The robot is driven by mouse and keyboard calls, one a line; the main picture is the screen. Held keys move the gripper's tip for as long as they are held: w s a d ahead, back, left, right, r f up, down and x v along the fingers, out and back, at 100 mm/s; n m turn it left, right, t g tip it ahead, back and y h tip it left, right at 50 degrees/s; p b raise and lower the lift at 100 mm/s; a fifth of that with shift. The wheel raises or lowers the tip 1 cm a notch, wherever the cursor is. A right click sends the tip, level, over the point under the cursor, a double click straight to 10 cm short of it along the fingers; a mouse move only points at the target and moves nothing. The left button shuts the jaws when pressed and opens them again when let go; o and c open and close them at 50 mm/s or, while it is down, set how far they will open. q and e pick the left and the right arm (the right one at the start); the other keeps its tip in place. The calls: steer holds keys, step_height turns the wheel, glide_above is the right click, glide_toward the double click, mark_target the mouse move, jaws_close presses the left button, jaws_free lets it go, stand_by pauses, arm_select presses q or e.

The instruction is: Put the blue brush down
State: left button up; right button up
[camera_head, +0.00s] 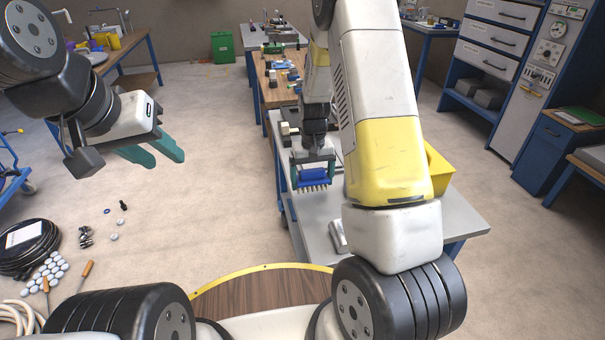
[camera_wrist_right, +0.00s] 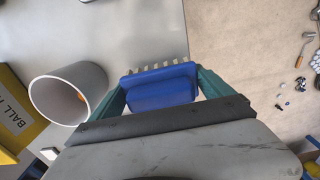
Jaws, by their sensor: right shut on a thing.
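The blue brush (camera_head: 312,178) hangs bristles down between the teal fingers of my right gripper (camera_head: 313,172), over the left edge of the grey table (camera_head: 462,214). The right wrist view also shows the blue brush (camera_wrist_right: 160,88) squeezed between both fingers of my right gripper (camera_wrist_right: 160,84), its pale bristles pointing toward the top of the picture. I cannot tell how far the bristles are above the tabletop. My left gripper (camera_head: 164,158) is empty, its teal fingers apart, over the floor at the left.
A grey cylindrical cup (camera_wrist_right: 68,93) with something orange inside stands beside the brush in the right wrist view. A yellow bin (camera_wrist_right: 22,118) stands at its left; the yellow bin (camera_head: 438,172) also shows in the head view. The grey tabletop (camera_wrist_right: 130,30) near the cup is bare.

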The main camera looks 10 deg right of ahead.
mark_target(312, 190)
steer(key=shift+f, duration=1.95)
steer(key=shift+f, duration=0.1)
steer(key=o, duration=1.2)
steer(key=shift+c, duration=0.2)
